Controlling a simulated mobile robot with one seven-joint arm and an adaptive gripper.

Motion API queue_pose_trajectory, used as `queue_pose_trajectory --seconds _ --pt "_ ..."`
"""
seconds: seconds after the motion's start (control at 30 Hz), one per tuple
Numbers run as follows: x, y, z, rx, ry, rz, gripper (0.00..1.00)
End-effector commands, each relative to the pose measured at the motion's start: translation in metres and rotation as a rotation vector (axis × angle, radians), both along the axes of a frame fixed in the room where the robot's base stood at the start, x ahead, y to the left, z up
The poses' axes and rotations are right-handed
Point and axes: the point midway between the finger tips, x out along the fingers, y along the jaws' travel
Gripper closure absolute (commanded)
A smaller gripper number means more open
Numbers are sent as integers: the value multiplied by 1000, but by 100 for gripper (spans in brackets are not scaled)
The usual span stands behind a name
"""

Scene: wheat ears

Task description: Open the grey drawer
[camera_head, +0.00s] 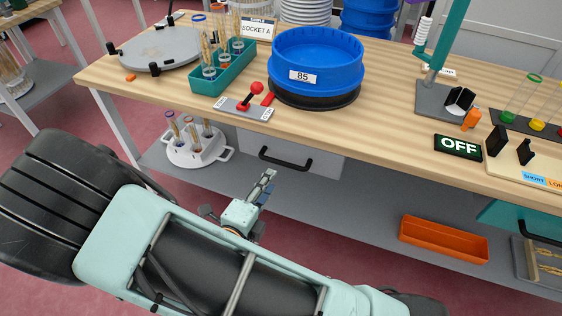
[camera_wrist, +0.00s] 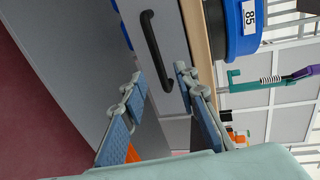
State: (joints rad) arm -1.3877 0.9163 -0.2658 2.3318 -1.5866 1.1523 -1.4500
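The grey drawer (camera_head: 325,163) hangs under the front of the wooden bench and appears shut. Its black bar handle (camera_head: 285,160) runs along the front. In the wrist view the drawer front (camera_wrist: 174,45) is turned on its side, with the handle (camera_wrist: 152,50) ahead of my fingertips. My gripper (camera_wrist: 159,80) is open and empty, its two fingers apart on either side of the handle's line. In the head view my gripper (camera_head: 267,181) is just below and in front of the handle, apparently not touching it.
Above the drawer stand a blue sieve stack (camera_head: 318,60) and a red-knobbed lever (camera_head: 250,97). A white tube holder (camera_head: 197,145) sits left on the lower shelf, an orange tray (camera_head: 443,239) right. A teal drawer (camera_head: 515,220) is farther right.

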Motion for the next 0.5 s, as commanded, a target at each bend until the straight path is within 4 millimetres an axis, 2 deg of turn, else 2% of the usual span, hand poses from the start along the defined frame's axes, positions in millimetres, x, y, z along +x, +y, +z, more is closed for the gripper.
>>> queue_pose_trajectory --seconds 0.17,0.5 --pt "6 0 -8 -35 9 30 72" --pt "62 -21 -22 -30 7 25 72"
